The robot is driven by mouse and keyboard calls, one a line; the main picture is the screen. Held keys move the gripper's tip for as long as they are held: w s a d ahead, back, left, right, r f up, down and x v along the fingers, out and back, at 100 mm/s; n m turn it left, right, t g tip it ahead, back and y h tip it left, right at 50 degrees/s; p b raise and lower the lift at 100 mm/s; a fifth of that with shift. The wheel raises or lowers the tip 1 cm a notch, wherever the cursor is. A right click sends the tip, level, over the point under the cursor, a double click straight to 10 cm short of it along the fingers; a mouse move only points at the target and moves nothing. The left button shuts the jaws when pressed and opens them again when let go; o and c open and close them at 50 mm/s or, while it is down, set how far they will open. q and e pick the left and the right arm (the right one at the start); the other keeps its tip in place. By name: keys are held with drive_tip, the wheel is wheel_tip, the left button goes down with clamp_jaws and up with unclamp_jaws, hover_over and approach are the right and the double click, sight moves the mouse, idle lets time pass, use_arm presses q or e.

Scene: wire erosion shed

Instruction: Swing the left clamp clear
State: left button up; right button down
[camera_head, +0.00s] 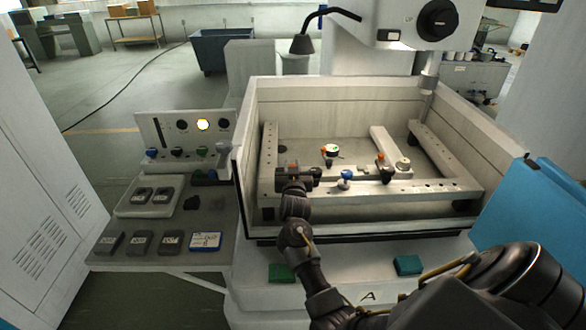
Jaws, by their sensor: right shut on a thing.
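My right arm reaches in from the bottom right, and its dark gripper (297,175) is at the left end of the work frame (400,187) inside the tank. It is shut on the left clamp, whose orange tip (292,164) shows just above the jaws. The gripper hides most of this clamp, so its angle cannot be told. A similar dark clamp with an orange tip (381,158) stands on the right part of the frame. A blue knob (347,174) sits on the front bar between them. My left gripper is not in view.
The tank's pale walls (465,130) surround the frame. A small round dial (332,151) and a white round piece (402,163) are close by. The machine head (425,20) hangs above. A control panel (185,135) and a grey shelf with trays (150,200) are at left.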

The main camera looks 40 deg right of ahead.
drive_tip(key=c, duration=1.3)
unclamp_jaws()
drive_tip(key=shift+c, duration=0.2)
drive_tip(key=shift+s+a, duration=0.15)
drive_tip(key=shift+s, duration=0.05)
drive_tip(key=p+v, duration=0.6)
drive_tip(key=v, duration=0.4)
drive_tip(key=shift+a, duration=0.2)
drive_tip(key=shift+s, duration=0.15)
drive_tip(key=shift+c, duration=0.2)
